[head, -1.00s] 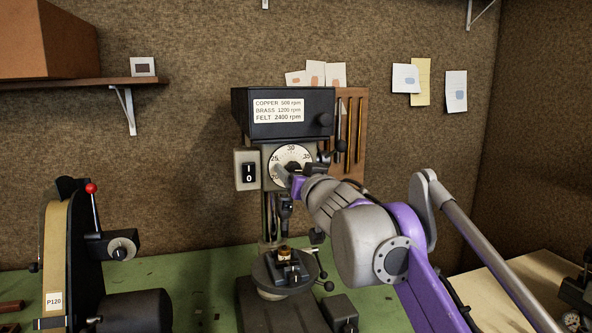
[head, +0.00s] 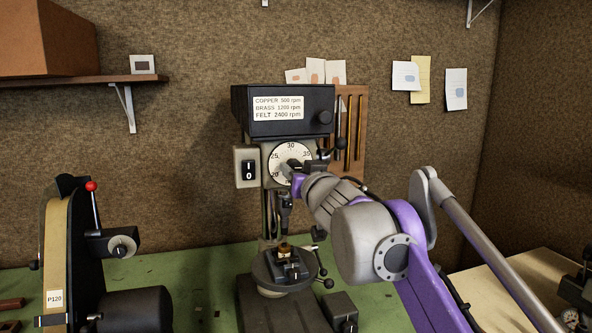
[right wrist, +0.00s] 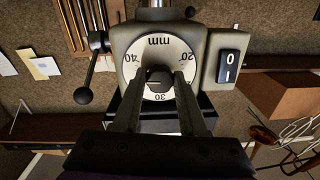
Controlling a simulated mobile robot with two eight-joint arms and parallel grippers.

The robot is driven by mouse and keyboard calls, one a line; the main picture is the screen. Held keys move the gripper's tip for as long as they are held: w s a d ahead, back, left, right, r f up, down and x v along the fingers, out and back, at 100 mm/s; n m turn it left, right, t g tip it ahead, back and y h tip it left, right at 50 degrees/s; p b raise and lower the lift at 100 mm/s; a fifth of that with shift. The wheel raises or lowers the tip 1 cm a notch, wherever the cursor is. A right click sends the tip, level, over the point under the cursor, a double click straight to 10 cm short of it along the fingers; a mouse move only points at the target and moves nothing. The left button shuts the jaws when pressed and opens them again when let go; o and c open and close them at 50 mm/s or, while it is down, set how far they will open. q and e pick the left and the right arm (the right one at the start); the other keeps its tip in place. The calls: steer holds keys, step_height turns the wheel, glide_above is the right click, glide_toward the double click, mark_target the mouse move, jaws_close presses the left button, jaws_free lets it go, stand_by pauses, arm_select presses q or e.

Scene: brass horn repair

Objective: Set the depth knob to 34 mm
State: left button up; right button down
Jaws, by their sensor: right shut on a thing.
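The depth dial (head: 279,150) is a white disc with black numbers on the front of the drill press head. It also shows upside down in the right wrist view (right wrist: 181,47), with 20, 30, 40 and mm readable. The dark depth knob (right wrist: 158,77) is at its centre. My right gripper (head: 297,167) is at the dial, its fingers shut on the knob from both sides, as the right wrist view (right wrist: 158,82) shows. The knob's exact setting cannot be read; the gripper hides part of the dial. My left gripper is not in view.
A switch box (head: 248,168) is just left of the dial. A ball-ended lever (head: 339,147) is close on the right. The drill table (head: 268,271) with a small vise stands below. A belt sander (head: 65,250) is at the left; the green bench between is mostly clear.

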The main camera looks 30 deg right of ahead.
steer(key=n, duration=0.4)
steer(key=shift+p, duration=0.3)
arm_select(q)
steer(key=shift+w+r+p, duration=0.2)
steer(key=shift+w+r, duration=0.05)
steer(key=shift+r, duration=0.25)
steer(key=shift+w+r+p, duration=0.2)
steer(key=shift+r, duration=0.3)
arm_select(e)
steer(key=shift+n, duration=2.4)
steer(key=shift+c, duration=2.3)
jaws_free()
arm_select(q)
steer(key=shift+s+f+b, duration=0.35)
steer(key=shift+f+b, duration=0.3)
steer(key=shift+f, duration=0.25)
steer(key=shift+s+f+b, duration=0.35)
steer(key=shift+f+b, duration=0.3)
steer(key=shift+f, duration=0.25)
arm_select(e)
steer(key=v, duration=1.1)
steer(key=shift+r, duration=0.15)
